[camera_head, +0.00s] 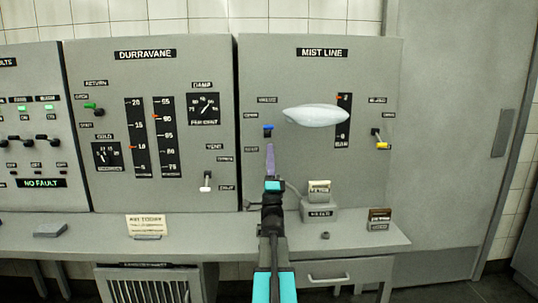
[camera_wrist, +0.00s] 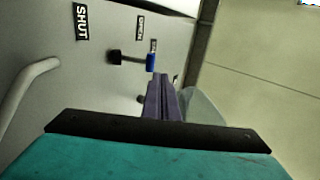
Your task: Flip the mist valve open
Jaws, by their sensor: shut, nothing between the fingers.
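The mist line panel (camera_head: 375,70) stands at the right of the console. A small lever with a blue handle (camera_head: 268,127) is on its left side, between an upper and a lower label. In the wrist view the blue handle (camera_wrist: 150,62) sits at the end of a dark stem, with the SHUT label (camera_wrist: 81,21) and the OPEN label (camera_wrist: 140,27) nearby. The lever's exact setting is hard to tell. My gripper (camera_head: 270,147) is shut and empty, its fingertips just below the blue handle. In the wrist view the fingers (camera_wrist: 163,90) appear close to it; contact is unclear.
A white oval body (camera_head: 316,116) covers part of the panel's gauge (camera_head: 343,135). A yellow-tipped lever (camera_head: 382,146) is at the panel's right. A small grey box with a card (camera_head: 319,188) and a dark card holder (camera_head: 379,219) stand on the desk ledge (camera_head: 365,237).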

